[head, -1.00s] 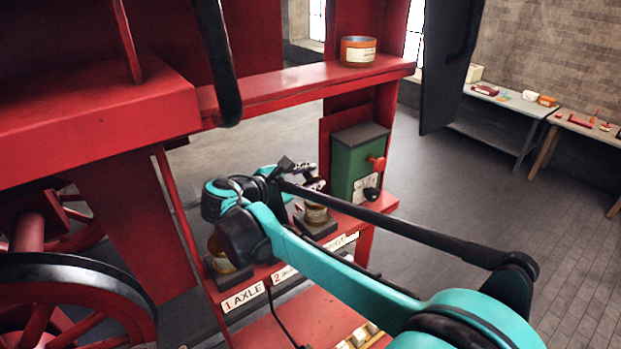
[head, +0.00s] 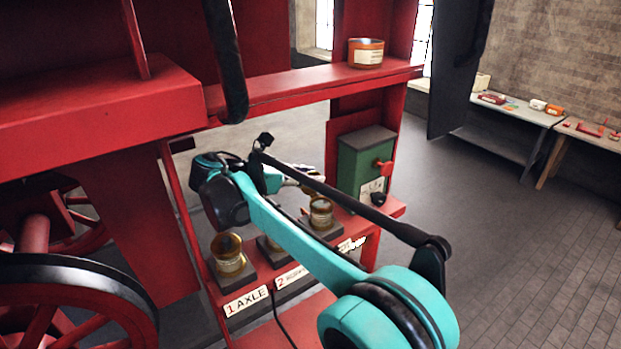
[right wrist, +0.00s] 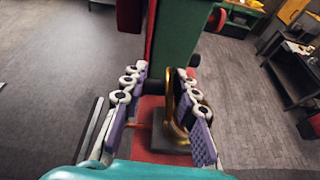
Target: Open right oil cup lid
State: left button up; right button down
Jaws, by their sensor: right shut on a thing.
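The right oil cup (head: 320,213) is a small brass-coloured pot on a dark base, at the right end of a row on the red shelf. In the right wrist view a brass piece (right wrist: 173,95), apparently its lid, stands steeply upright between the fingers, nearer the right one. My right gripper (head: 303,176) is just behind and above the cup, partly hidden by my arm. My left gripper is out of view.
The left oil cup (head: 229,255) and the partly covered middle cup (head: 270,246) stand along the shelf. A green box (head: 362,165) with a red knob stands close right of the right cup. An orange tin (head: 366,52) sits on the red beam above.

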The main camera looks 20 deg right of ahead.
jog(key=shift+w+a+f, duration=0.1)
jog(key=shift+w+f, duration=0.05)
jog(key=shift+f, duration=0.1)
dwell(0.3)
jog(key=c, duration=1.4)
grip_release()
jog(key=shift+o, duration=0.2)
jog(key=shift+w, duration=0.25)
jog(key=shift+r, duration=0.2)
notch_tip(320, 180, up, 10)
jog(key=shift+f, duration=0.2)
jog(key=shift+f, duration=0.1)
